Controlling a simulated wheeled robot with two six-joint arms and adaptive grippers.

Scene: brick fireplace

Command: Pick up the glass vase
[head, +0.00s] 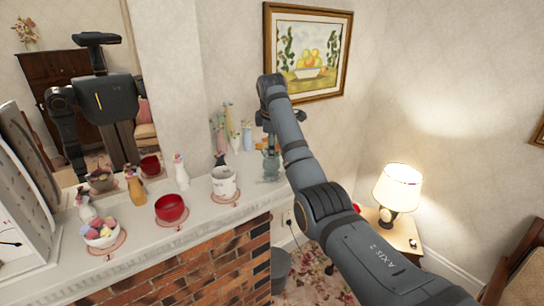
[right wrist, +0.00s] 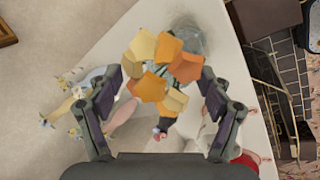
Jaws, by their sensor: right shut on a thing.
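The glass vase (head: 270,166) is pale blue-green and see-through. It appears upright at the right end of the mantel, directly below my right gripper (head: 268,140). In the right wrist view, a cluster of orange and yellow petal-like pieces (right wrist: 160,68) lies between the two fingers of my right gripper (right wrist: 165,85), with clear glass (right wrist: 188,38) beyond it. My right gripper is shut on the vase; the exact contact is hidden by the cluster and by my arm. I cannot tell whether the vase's base touches the mantel. My left gripper is not in view.
On the white mantel (head: 130,250) stand a white mug (head: 224,183), a red bowl (head: 170,209), a bowl of sweets (head: 100,232) and several slim figurines and bottles close left of the vase. A mirror stands behind. A lit lamp (head: 398,188) stands lower right.

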